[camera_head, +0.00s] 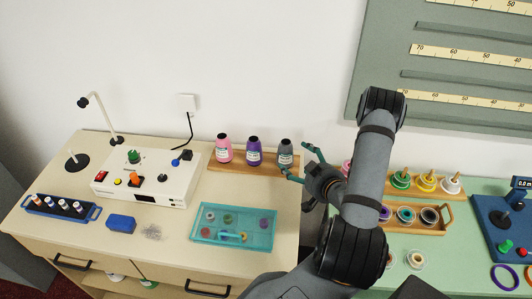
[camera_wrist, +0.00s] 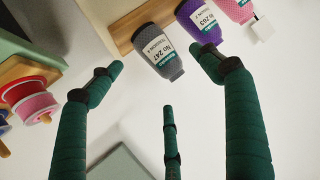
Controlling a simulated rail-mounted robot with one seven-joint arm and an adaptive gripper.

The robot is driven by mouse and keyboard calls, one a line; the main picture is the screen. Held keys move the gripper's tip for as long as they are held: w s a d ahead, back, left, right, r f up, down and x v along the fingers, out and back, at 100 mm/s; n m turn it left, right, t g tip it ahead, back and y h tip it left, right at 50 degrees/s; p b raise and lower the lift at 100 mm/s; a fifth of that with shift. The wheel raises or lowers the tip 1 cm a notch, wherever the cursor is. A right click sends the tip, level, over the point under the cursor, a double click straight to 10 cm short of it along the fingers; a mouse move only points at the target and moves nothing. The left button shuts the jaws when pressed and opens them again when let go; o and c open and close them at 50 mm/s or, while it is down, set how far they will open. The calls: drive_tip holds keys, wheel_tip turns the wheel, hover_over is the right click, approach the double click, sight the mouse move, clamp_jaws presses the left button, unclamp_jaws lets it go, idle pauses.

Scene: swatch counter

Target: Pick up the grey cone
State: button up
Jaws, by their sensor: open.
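The grey cone (camera_head: 285,153) of thread stands upright on a wooden board (camera_head: 226,167), at the right end of a row of three. In the wrist view the grey cone (camera_wrist: 156,46), with a white label, appears tilted and upside down beyond my fingers. My gripper (camera_head: 297,160) is just right of the cone, coming in from the right. It is open, with nothing held. In the wrist view its green fingers (camera_wrist: 160,75) are spread, with the cone ahead of the gap. I cannot tell whether any finger touches it.
A purple cone (camera_head: 254,151) and a pink cone (camera_head: 223,149) stand left of the grey one. A teal tray (camera_head: 208,236) lies in front. A white device (camera_head: 114,184) is farther left. Wooden racks with spools (camera_head: 401,180) are at right, behind my arm.

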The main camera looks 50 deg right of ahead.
sight(291, 153)
drive_tip(key=b+x, duration=0.1)
drive_tip(key=b, duration=0.1)
drive_tip(key=b+x, duration=0.2)
drive_tip(key=shift+s+d+f, duration=0.1)
drive_tip(key=shift+d+f, duration=0.15)
drive_tip(key=shift+f, duration=0.1)
drive_tip(key=w+b, duration=0.1)
drive_tip(key=w+d+b, duration=0.1)
drive_tip(key=b, duration=0.1)
drive_tip(key=shift+f, duration=0.15)
drive_tip(key=x, duration=0.3)
drive_tip(key=shift+w+d+r+p, duration=0.25)
drive_tip(key=shift+w+r+p, duration=0.05)
drive_tip(key=shift+w, duration=0.05)
drive_tip(key=shift+w+d+f, duration=0.2)
drive_tip(key=shift+w, duration=0.15)
drive_tip(key=shift+c, duration=1.2)
drive_tip(key=c, duration=1)
drive_tip(key=shift+c, duration=0.2)
